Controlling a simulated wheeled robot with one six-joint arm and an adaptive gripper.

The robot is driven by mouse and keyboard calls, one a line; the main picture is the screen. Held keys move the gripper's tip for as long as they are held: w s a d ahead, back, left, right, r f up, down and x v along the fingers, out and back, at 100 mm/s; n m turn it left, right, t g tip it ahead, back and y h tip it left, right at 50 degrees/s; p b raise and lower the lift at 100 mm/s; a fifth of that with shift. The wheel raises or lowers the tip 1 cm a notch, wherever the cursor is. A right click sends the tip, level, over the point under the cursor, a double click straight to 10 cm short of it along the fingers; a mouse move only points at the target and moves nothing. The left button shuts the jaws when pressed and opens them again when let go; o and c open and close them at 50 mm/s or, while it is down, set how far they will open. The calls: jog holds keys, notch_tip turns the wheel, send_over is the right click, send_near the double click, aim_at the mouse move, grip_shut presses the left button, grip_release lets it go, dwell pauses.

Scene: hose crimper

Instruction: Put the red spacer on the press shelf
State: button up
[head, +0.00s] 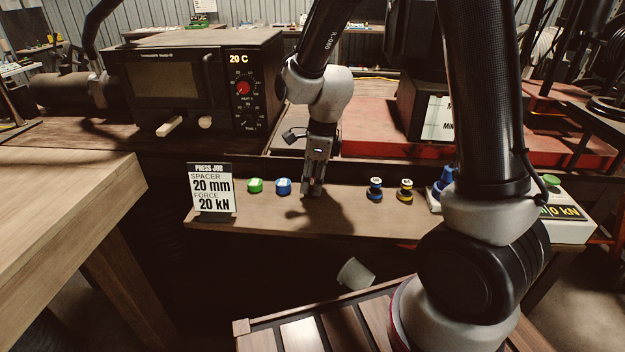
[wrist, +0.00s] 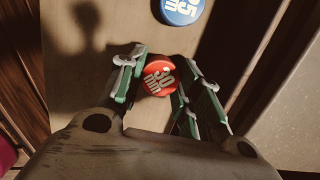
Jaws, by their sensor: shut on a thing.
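The red spacer (wrist: 159,76) is a small round disc with white lettering on top. In the wrist view it sits between the two fingers of my gripper, which is shut on it. In the head view my gripper (head: 313,188) points straight down at the wooden shelf (head: 375,219), between the blue spacer and the yellow-black piece. The red spacer is hidden by the fingers there. I cannot tell whether it touches the shelf. The blue spacer (head: 283,186) stands just left of my gripper, with the green spacer (head: 254,185) beyond it; the blue one also shows in the wrist view (wrist: 181,10).
A press job sign (head: 212,190) reading spacer 20 mm, force 20 kN stands at the shelf's left end. A blue-black piece (head: 375,189) and a yellow-black piece (head: 404,190) stand to the right. An oven (head: 195,80) is behind. A grey cup (head: 355,273) lies below the shelf.

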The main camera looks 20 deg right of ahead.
jog(key=shift+f, duration=0.1)
jog(key=o, duration=1.2)
notch_tip(320, 180, up, 11)
jog(key=d, duration=0.2)
jog(key=s+d+r+n+t, duration=0.1)
jog(key=s+d+r+n, duration=0.2)
jog(key=s+d+n, duration=0.2)
jog(key=s+d+r+n+t+h, duration=0.1)
jog(key=s+d+r+n, duration=0.2)
jog(key=s+d+n, duration=0.2)
jog(key=s+d+r+n+t, duration=0.1)
jog(key=s+d+r+n, duration=0.2)
jog(key=s+n, duration=0.7)
jog(key=shift+d+r+n+t+h, duration=0.3)
jog(key=shift+d+n, duration=0.7)
jog(key=shift+n, duration=0.3)
